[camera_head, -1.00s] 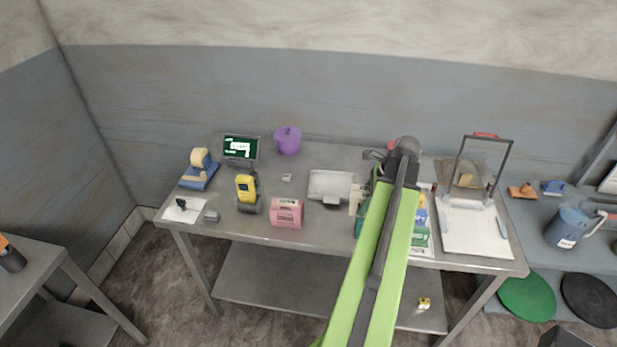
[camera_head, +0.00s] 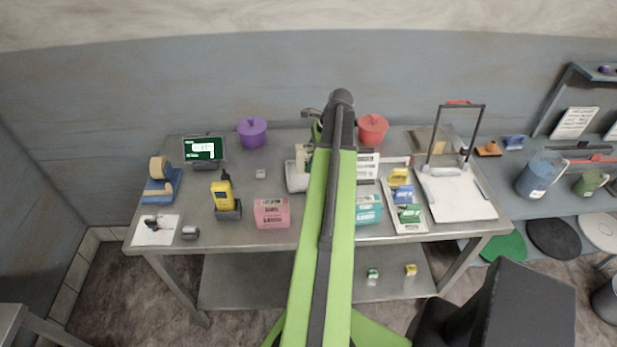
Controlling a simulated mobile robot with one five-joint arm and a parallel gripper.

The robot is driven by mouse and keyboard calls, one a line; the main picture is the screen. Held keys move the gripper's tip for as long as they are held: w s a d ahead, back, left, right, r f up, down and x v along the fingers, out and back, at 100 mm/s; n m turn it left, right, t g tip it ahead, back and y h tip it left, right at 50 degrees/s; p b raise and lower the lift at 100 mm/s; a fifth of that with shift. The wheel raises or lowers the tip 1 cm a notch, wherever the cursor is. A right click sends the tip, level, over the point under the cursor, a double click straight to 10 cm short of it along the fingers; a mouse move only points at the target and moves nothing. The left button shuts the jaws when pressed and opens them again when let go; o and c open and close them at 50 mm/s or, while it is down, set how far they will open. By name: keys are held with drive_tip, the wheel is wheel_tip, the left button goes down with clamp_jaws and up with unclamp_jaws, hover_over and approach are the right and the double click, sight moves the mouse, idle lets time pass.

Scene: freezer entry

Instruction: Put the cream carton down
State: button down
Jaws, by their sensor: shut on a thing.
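A small cream carton (camera_head: 302,158) shows just left of my green arm at mid-table. My gripper (camera_head: 310,146) is shut on it, mostly hidden behind my arm. The carton looks upright, over or at the pale flat scale or tray (camera_head: 293,182); I cannot tell whether it touches it. My arm hides the right side of the carton. The steel table (camera_head: 232,240) lies under all of this.
A pink carton (camera_head: 271,212) stands at the front, left of my arm, and a teal carton (camera_head: 369,210) right of it. A tray of small coloured boxes (camera_head: 410,226) lies further right. Purple (camera_head: 252,133) and red (camera_head: 373,129) pots stand behind. The table's left-middle has free room.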

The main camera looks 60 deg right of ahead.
hover_over(304, 177)
drive_tip(key=s+d, duration=0.1)
drive_tip(key=f+b, duration=1)
drive_tip(key=shift+s+d+f, duration=0.15)
drive_tip(key=shift+s+f, duration=0.05)
drive_tip(key=shift+f, duration=0.05)
drive_tip(key=shift+r, duration=0.2)
drive_tip(key=shift+f, duration=0.2)
drive_tip(key=shift+c, duration=2.4)
unclamp_jaws()
drive_tip(key=shift+r, duration=0.15)
drive_tip(key=p+v, duration=1.1)
drive_tip(key=v, duration=0.1)
